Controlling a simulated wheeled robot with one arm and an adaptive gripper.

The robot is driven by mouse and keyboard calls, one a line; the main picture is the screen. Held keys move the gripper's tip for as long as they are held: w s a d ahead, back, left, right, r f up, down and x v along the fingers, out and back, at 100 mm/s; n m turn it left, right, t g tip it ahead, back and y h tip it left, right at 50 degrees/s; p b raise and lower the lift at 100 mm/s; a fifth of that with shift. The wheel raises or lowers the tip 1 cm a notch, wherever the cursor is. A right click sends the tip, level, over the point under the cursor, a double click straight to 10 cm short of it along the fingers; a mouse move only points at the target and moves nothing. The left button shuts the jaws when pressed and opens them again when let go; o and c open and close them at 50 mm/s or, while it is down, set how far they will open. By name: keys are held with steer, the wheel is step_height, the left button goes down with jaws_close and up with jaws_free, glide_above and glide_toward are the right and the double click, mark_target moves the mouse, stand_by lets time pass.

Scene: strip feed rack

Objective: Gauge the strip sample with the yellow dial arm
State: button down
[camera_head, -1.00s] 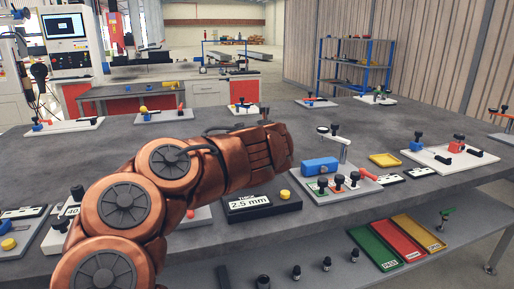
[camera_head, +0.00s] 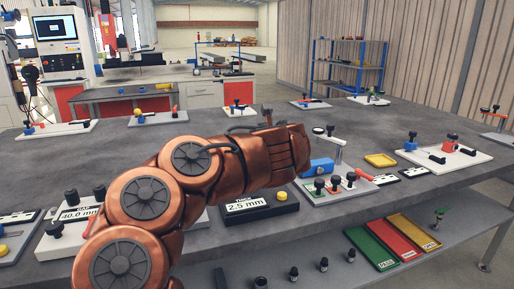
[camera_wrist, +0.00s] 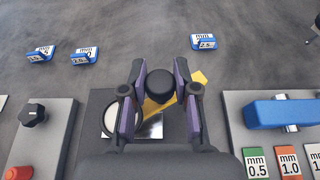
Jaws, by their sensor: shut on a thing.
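In the wrist view my gripper (camera_wrist: 160,90) is shut on a round black knob (camera_wrist: 160,83), with one purple-lined finger on each side. The yellow dial arm (camera_wrist: 198,78) shows beyond the right finger and again between the fingers, below the knob. A round white dial face (camera_wrist: 110,121) lies left of the fingers, partly covered by the left one. A shiny pale metal piece (camera_wrist: 151,128) lies below the knob; I cannot tell whether it is the strip sample. In the head view my copper arm hides my gripper and this spot.
Small blue-based mm blocks (camera_wrist: 204,41) lie on the grey table. A fixture with a blue block (camera_wrist: 282,112) and coloured mm cards (camera_wrist: 256,163) stands at right. A plate with a black knob (camera_wrist: 33,115) stands at left. A yellow tray (camera_head: 380,160) lies farther right.

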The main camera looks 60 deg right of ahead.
steer(key=c, duration=0.8)
jaws_free()
steer(key=shift+c, duration=0.2)
steer(key=shift+s, duration=0.1)
steer(key=v, duration=1.2)
steer(key=shift+a, duration=0.1)
stand_by(0.4)
